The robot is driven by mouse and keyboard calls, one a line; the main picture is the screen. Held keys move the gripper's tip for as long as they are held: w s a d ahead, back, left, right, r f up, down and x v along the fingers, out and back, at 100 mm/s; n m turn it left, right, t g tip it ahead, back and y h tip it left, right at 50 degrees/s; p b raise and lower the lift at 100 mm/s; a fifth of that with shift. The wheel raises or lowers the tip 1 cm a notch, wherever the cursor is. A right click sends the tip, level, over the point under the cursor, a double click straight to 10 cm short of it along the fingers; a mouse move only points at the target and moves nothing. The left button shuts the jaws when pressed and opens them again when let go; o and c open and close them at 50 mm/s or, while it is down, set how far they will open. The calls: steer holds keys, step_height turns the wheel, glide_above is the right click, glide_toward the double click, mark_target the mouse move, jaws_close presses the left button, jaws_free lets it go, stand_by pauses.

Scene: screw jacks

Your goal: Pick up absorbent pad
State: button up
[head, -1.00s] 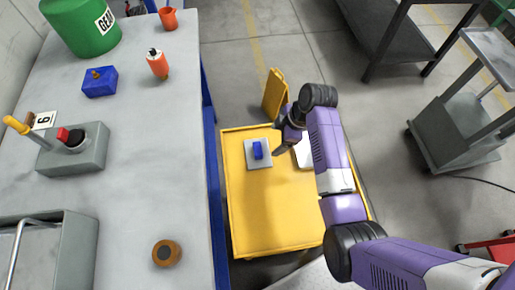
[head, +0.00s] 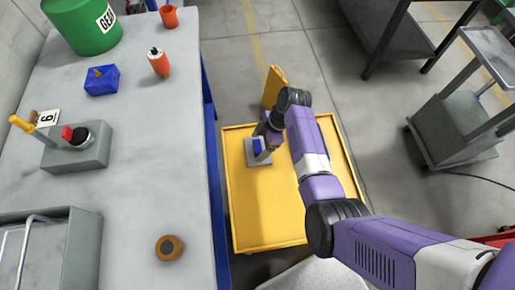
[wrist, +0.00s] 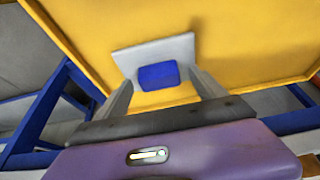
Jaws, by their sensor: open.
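A pale grey flat square (head: 251,160), which looks like the absorbent pad, lies on the yellow cart top (head: 270,215). A small blue block (head: 257,146) sits on it. In the wrist view the pale square (wrist: 150,53) is tilted in the picture, with the blue block (wrist: 157,75) near its lower edge. My gripper (head: 264,154) is over the square, fingers pointing down. In the wrist view my gripper (wrist: 160,80) is open, one finger on each side of the blue block. I cannot tell whether the fingers touch anything. My arm covers the right part of the cart top.
A grey workbench (head: 150,150) stands left of the cart, holding a green drum (head: 80,25), a blue block with a brass knob (head: 101,80) and a control box (head: 78,148). The cart's yellow handle (head: 273,87) rises behind my wrist. The cart's front is clear.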

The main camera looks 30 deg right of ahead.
mark_target(259, 146)
steer(key=c, duration=1.5)
step_height(259, 146, up, 20)
steer(key=p, duration=0.1)
steer(key=o, duration=0.8)
steer(key=c, duration=0.6)
